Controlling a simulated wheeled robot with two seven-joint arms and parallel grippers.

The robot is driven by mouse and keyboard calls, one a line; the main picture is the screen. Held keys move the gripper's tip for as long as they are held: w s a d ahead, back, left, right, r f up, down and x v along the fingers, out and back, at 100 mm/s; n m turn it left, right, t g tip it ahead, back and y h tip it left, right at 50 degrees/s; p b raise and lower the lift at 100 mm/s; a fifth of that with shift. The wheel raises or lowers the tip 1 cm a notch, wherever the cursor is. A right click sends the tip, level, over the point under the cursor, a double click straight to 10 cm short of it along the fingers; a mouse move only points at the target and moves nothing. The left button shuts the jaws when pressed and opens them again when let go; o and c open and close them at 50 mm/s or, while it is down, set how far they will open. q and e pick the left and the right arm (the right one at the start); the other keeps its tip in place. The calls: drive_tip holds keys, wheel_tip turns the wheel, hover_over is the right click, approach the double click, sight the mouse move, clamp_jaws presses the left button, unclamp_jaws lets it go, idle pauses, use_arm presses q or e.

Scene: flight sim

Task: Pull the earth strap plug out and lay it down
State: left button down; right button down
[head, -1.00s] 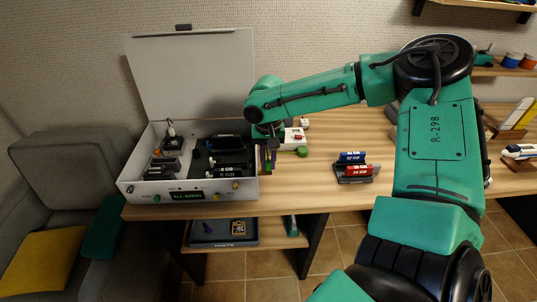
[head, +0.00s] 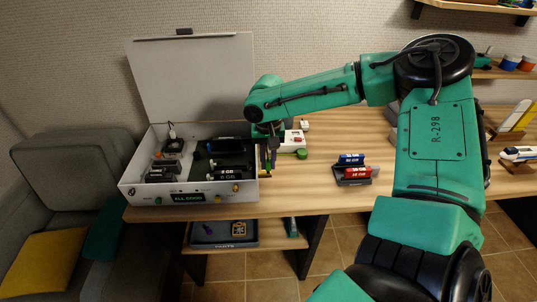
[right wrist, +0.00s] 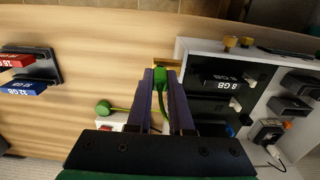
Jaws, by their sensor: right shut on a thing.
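The earth strap plug (right wrist: 160,80) is green and sits between the two dark purple fingers of my right gripper (right wrist: 160,76) in the right wrist view. The gripper is shut on it, beside the side wall of the white case (right wrist: 204,47). A brass-coloured piece (right wrist: 178,63) shows close to the plug; I cannot tell whether the plug touches it. In the head view my right gripper (head: 268,150) points down at the right side of the case (head: 130,190). My left gripper is not in view.
The case lid (head: 195,80) stands open. A rack (head: 355,180) with red and blue modules stands right of the case. A white device (head: 293,140) stands behind the gripper. The wooden table (head: 305,195) is clear in front. A tray (head: 222,242) lies on the shelf below.

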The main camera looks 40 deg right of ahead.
sight(268, 161)
drive_tip(key=shift+r+p, duration=2)
drive_tip(key=shift+r, duration=0.4)
drive_tip(key=shift+f, duration=0.1)
